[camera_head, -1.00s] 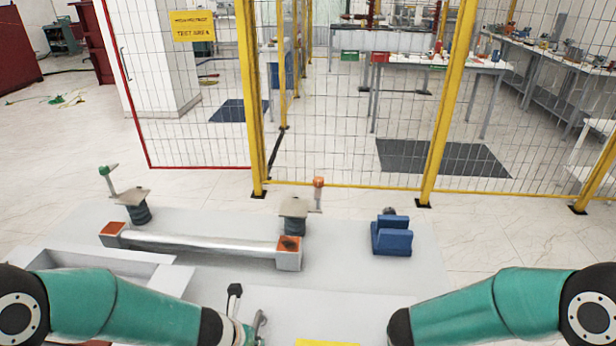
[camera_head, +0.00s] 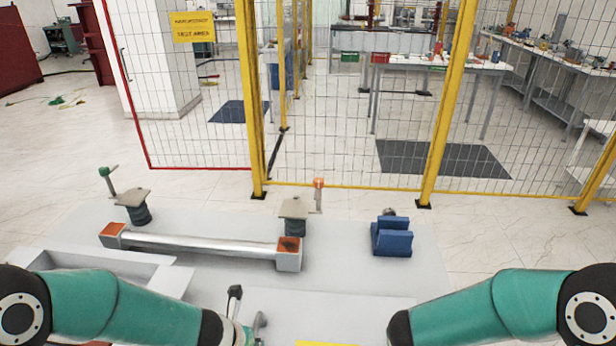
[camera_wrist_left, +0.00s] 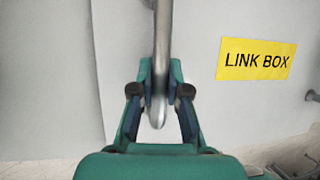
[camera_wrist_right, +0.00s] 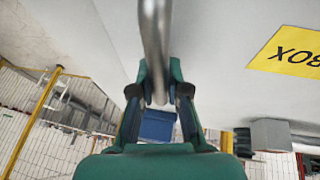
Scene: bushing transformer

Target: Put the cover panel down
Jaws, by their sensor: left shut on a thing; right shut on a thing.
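The cover panel (camera_head: 345,315) is a flat light-grey sheet at the bottom middle of the head view. Part of its yellow label (camera_head: 322,343) shows at the lower edge. In the left wrist view the label (camera_wrist_left: 256,59) reads LINK BOX on the panel's face (camera_wrist_left: 205,30). My left gripper (camera_wrist_left: 160,95) is shut on a metal bar handle (camera_wrist_left: 162,40) of the panel. My right gripper (camera_wrist_right: 160,92) is shut on another bar handle (camera_wrist_right: 155,35), with the panel (camera_wrist_right: 215,45) behind it. The panel's lower part is out of the head view.
Beyond the panel, a grey surface (camera_head: 400,280) bears a metal bar with orange-topped ends (camera_head: 200,245), two dark posts with plates (camera_head: 138,212) and a blue block (camera_head: 391,238). An open grey box (camera_head: 165,280) is at left. Yellow-posted mesh fencing (camera_head: 345,186) stands behind.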

